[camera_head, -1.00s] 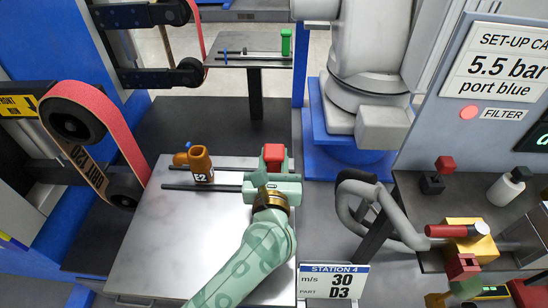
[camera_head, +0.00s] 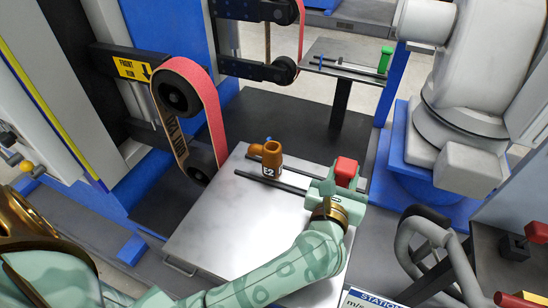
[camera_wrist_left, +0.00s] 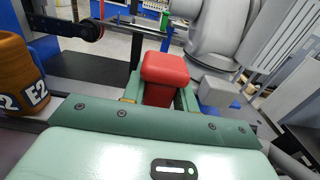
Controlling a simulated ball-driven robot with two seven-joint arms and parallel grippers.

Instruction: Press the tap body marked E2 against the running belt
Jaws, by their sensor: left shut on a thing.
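The tap body marked E2 (camera_head: 268,160) is orange-brown, with a stub on its left, and stands at the dark rails on the pale metal table (camera_head: 220,215). It also shows at the left edge in the left wrist view (camera_wrist_left: 18,75). The red belt (camera_head: 207,105) runs around black rollers left of it, with a gap between them. My left gripper (camera_head: 337,185) is shut on a red block (camera_head: 346,170) at the right part of the rails, right of the tap body. The red block stands between the green fingers in the left wrist view (camera_wrist_left: 165,72). My right gripper is out of view.
A second belt (camera_head: 301,25) and a small table with a green block (camera_head: 385,60) stand farther back. A large grey machine on a blue base (camera_head: 395,150) is at the right. A bent grey tube (camera_head: 440,250) stands near the lower right.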

